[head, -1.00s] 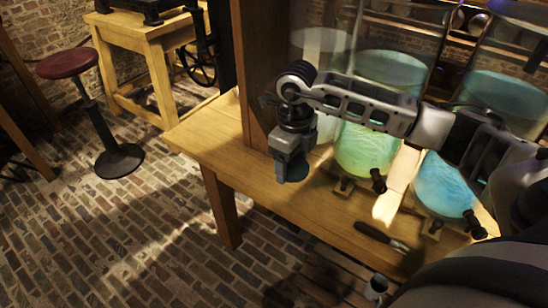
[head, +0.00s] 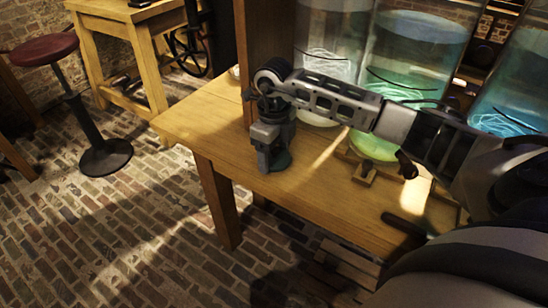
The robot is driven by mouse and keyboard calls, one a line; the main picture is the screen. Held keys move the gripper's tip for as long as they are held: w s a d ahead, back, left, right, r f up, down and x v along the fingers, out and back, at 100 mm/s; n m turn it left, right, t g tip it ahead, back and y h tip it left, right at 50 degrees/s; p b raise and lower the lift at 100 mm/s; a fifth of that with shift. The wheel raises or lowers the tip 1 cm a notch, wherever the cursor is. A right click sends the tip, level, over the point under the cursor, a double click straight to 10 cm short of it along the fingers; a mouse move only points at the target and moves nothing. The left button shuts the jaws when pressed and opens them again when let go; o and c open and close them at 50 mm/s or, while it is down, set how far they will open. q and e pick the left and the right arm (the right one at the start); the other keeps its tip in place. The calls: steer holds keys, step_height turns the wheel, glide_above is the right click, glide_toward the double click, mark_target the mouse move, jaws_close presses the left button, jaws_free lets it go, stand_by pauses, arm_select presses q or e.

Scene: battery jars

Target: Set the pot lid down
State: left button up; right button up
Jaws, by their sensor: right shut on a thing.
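My right gripper (head: 266,160) points down over the left part of the wooden table. It is shut on a small dark grey-green disc, which I take to be the pot lid (head: 284,161). The gripper hides much of the lid. The lid is at or just above the table top; I cannot tell whether it touches. My left gripper is not in view.
The wooden table (head: 197,112) has bare wood left of the lid and a front edge close by. A wooden post (head: 245,45) and tall glass jars (head: 412,65) stand behind my right arm. A small wooden block (head: 364,172) and a dark handle (head: 402,223) lie to the right.

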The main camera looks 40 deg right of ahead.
steer(key=shift+r, duration=0.1)
steer(key=shift+f, duration=0.2)
steer(key=o, duration=1)
steer(key=shift+r, duration=0.1)
